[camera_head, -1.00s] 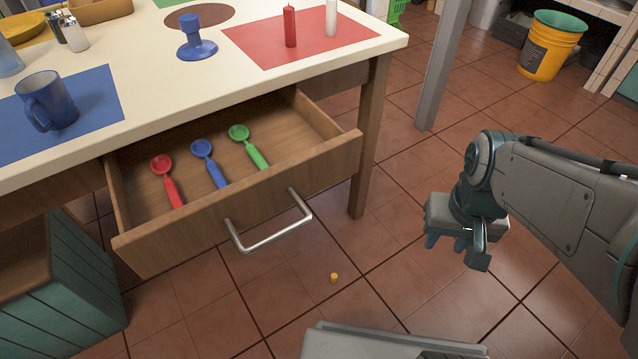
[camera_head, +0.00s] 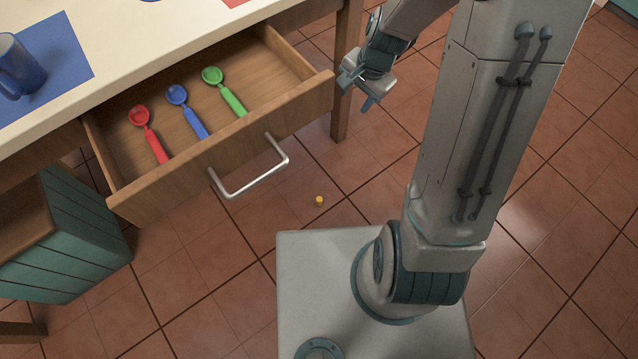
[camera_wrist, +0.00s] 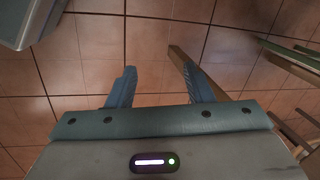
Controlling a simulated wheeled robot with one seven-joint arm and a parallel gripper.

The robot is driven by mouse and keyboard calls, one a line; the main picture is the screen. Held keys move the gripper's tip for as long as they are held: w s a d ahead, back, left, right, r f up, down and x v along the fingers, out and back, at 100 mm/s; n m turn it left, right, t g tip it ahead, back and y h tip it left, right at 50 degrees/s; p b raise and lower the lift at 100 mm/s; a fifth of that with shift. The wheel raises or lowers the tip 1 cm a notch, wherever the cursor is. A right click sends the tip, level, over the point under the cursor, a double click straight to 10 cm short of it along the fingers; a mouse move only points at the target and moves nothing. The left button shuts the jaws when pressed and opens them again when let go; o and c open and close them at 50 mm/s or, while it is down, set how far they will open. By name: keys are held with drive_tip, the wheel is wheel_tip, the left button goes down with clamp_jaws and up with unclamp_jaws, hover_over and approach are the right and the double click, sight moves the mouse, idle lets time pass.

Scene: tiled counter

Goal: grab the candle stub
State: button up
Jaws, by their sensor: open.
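The candle stub (camera_head: 319,200) is a tiny orange-yellow piece on the tiled floor. It lies in front of the open drawer, just beyond the far edge of my base. My gripper (camera_head: 357,96) is open and empty, up and to the right of the stub in the head view, near the table's leg. In the wrist view the two fingers of my gripper (camera_wrist: 158,72) are spread apart over floor tiles. I cannot see the stub in the wrist view.
A wooden drawer (camera_head: 225,165) with a metal handle (camera_head: 252,178) stands open, holding red, blue and green spoons. A table leg (camera_head: 345,60) stands close to my gripper. A teal slatted cabinet (camera_head: 85,240) is at left. Floor around the stub is clear.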

drive_tip(key=w+a+f+m+b, duration=0.1)
drive_tip(key=a+f, duration=0.1)
drive_tip(key=f, duration=0.3)
drive_tip(key=w+a+f+m, duration=0.2)
drive_tip(key=f, duration=0.3)
drive_tip(key=m+g+h+b, duration=0.2)
drive_tip(key=m+b, duration=0.1)
drive_tip(key=m, duration=0.5)
hover_over(320, 198)
wheel_tip(320, 198, down, 28)
drive_tip(key=f+b, duration=0.1)
drive_tip(key=f, duration=0.1)
drive_tip(key=f+b, duration=0.1)
drive_tip(key=f, duration=0.2)
drive_tip(key=f+b, duration=0.1)
drive_tip(key=f, duration=0.1)
drive_tip(key=shift+s+d+f+b, duration=0.2)
drive_tip(key=shift+s+f+b, duration=0.1)
drive_tip(key=shift+s+f, duration=0.1)
drive_tip(key=shift+w+a+f+b, duration=0.15)
drive_tip(key=shift+f+b, duration=0.85)
drive_tip(key=shift+f, duration=0.55)
drive_tip(key=shift+w+a+f+b, duration=0.15)
drive_tip(key=shift+f+b, duration=0.85)
drive_tip(key=shift+f, duration=0.5)
drive_tip(key=shift+r, duration=0.1)
clamp_jaws()
